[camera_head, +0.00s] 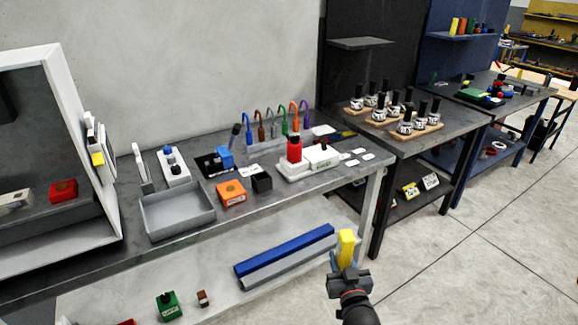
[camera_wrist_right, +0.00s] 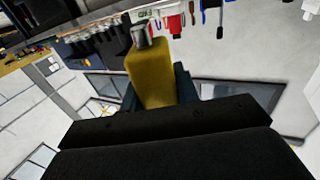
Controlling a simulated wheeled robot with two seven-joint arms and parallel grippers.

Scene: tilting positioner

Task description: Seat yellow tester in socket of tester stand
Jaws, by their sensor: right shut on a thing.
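My right gripper (camera_head: 346,268) is shut on the yellow tester (camera_head: 346,245) in front of the bench, with the tester standing up out of the jaws. In the right wrist view the yellow tester (camera_wrist_right: 152,75) has a grey tip at its far end and sits between the fingers (camera_wrist_right: 157,92). A white stand (camera_head: 293,168), which looks like the tester stand, is on the bench beyond the gripper. A red tester-like piece (camera_head: 294,149) stands upright on it, beside a white block with a black top (camera_head: 322,155). I cannot make out its socket. My left gripper is not in view.
A grey tray (camera_head: 176,212), an orange box (camera_head: 231,192) and a black block (camera_head: 262,183) stand on the bench left of the stand. Several coloured hooked cables rise behind it. A blue bar (camera_head: 285,249) lies on the lower shelf. Open floor is at right.

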